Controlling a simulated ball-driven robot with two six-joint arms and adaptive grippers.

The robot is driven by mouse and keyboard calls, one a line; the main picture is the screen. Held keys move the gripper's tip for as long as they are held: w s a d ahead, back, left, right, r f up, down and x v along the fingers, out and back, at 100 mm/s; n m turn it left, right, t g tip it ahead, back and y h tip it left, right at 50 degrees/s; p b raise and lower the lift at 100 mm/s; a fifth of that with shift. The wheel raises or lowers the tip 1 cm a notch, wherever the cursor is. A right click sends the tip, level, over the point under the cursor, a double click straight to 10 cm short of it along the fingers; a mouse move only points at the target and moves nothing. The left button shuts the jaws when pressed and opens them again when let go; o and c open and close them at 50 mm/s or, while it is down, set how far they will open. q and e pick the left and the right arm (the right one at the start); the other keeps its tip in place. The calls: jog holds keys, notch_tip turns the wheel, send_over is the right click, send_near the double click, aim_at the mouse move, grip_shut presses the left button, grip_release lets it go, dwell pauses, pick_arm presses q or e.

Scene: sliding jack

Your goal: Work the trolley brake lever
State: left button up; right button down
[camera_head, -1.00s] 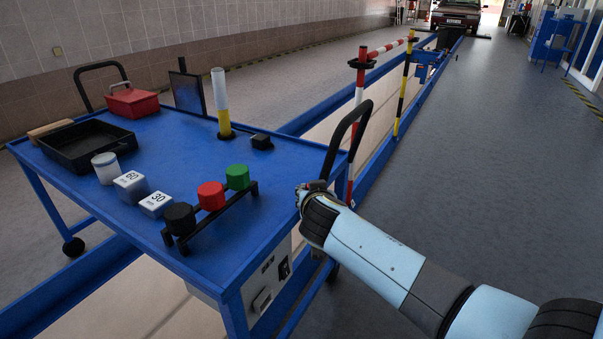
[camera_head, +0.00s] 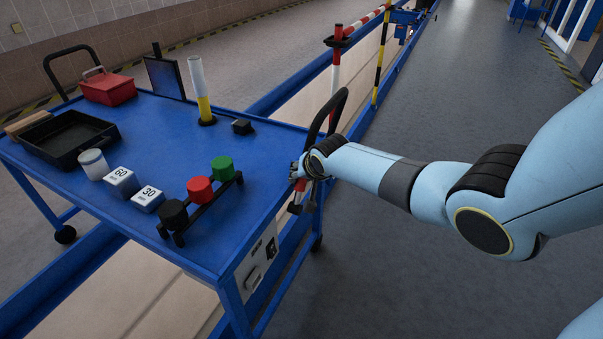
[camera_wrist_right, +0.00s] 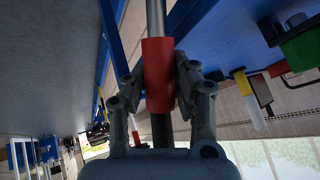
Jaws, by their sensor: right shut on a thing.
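The blue trolley (camera_head: 200,130) stands at left in the head view. A lever with a red grip (camera_head: 299,186) shows at the trolley's right side, by the black push handle (camera_head: 337,105). My right gripper (camera_head: 298,171) is at this lever, and its fingers are partly hidden by the wrist. In the right wrist view, the gripper (camera_wrist_right: 160,82) is shut around the red grip (camera_wrist_right: 158,60) on a grey metal rod (camera_wrist_right: 155,18). The fingers are on both sides of the grip. My left gripper is in no view.
On the trolley are a black tray (camera_head: 100,146), a red toolbox (camera_head: 110,90), a white-yellow tube (camera_head: 199,85), white 60 and 30 blocks (camera_head: 148,199), and black, red (camera_head: 199,190) and green knobs. Floor to the right is open (camera_head: 440,270).

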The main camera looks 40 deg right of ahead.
jog(key=shift+f, duration=0.1)
jog(key=c, duration=1)
grip_release()
jog(key=shift+v, duration=6.05)
jog(key=shift+d, duration=0.1)
jog(key=s+a+f+g+y, duration=0.1)
jog(key=s+a+f+g, duration=0.1)
jog(key=s+f, duration=0.8)
jog(key=s+a+f+g, duration=0.2)
jog(key=s+f+g, duration=0.1)
jog(key=s+f, duration=0.7)
jog(key=s+a+f+n, duration=0.2)
jog(key=s+f+n, duration=0.1)
jog(key=s, duration=0.5)
jog(key=s+a+f+n+g, duration=0.1)
jog(key=s+a+f+n, duration=0.1)
jog(key=s+f, duration=0.4)
jog(key=s+a+f+n+g, duration=0.1)
jog(key=s+f+n, duration=0.3)
jog(key=s, duration=0.8)
jog(key=shift+s+a+f+y, duration=0.1)
jog(key=shift+a+f+y, duration=0.3)
jog(key=shift+a+f, duration=0.3)
